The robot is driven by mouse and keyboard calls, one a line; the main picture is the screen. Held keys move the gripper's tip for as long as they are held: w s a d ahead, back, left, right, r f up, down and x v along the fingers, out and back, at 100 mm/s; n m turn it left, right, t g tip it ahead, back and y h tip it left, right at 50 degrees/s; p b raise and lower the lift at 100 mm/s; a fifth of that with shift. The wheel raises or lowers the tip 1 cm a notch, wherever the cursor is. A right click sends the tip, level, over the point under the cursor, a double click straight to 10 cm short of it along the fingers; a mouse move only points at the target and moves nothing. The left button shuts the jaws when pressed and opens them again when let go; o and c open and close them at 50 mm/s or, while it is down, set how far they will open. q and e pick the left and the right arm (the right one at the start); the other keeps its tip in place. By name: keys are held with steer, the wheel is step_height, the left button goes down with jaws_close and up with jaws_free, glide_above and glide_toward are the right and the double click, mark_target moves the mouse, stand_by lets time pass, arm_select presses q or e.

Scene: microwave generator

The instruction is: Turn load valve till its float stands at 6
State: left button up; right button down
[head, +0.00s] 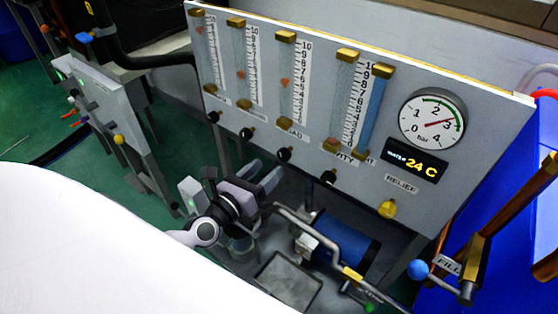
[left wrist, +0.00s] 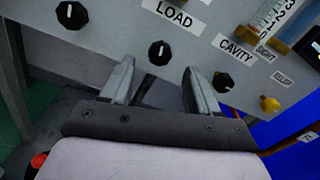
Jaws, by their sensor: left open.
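The load valve is a black knob (head: 284,154) under the third tube on the grey panel. In the left wrist view the load valve (left wrist: 160,53) sits below the LOAD label (left wrist: 174,12), with its white pointer mark showing. The load tube's red float (head: 285,82) stands near mid-scale; its exact reading is too small to tell. My left gripper (head: 263,174) is open and empty, just below and left of the load valve. In the left wrist view its fingertips (left wrist: 161,72) are spread to either side below the knob, apart from it. My right gripper is not in view.
The cavity valve (left wrist: 222,82) is close to the right finger; another black knob (left wrist: 72,14) is up left. Below the panel are a blue cylinder (head: 343,243) and pipes. A gauge (head: 432,119) and a yellow relief knob (head: 388,208) are at the right.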

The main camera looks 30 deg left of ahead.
mark_target(281, 156)
arm_select(q)
steer(key=w, duration=0.4)
steer(key=shift+w+d, duration=0.45)
steer(key=shift+w, duration=0.6)
steer(key=c, duration=1.1)
steer(key=shift+o, duration=0.3)
steer(key=shift+n+b, duration=0.45)
steer(key=shift+n, duration=0.25)
steer(key=o, duration=1)
steer(key=shift+o, duration=0.2)
